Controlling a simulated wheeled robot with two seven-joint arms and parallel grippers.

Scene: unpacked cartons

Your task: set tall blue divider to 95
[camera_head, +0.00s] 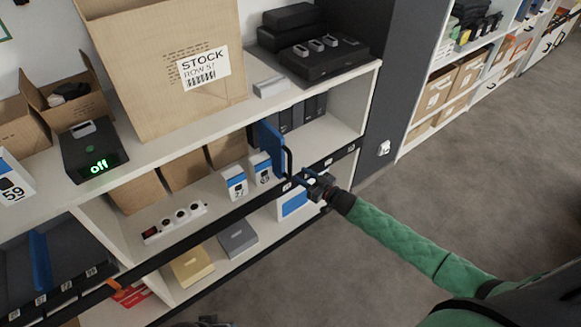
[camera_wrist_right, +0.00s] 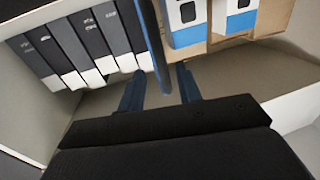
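The tall blue divider (camera_head: 272,150) stands upright on the middle shelf, between the dark binders and the blue-and-white boxes. A dark curved handle shows on its front edge. My right gripper (camera_head: 303,180) is at the shelf front, close to that edge. In the right wrist view the divider (camera_wrist_right: 153,42) reaches between the two fingers of the right gripper (camera_wrist_right: 160,84); the fingers are apart, with a gap on each side. Small labels (camera_head: 328,162) run along the shelf's front rail; I cannot read a 95 among them.
Blue-and-white boxes (camera_head: 234,182) stand just left of the divider, dark binders (camera_head: 312,106) to its right. A power strip (camera_head: 174,222) lies farther left. Another blue divider (camera_head: 40,260) stands at far left. The floor (camera_head: 470,180) at right is clear.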

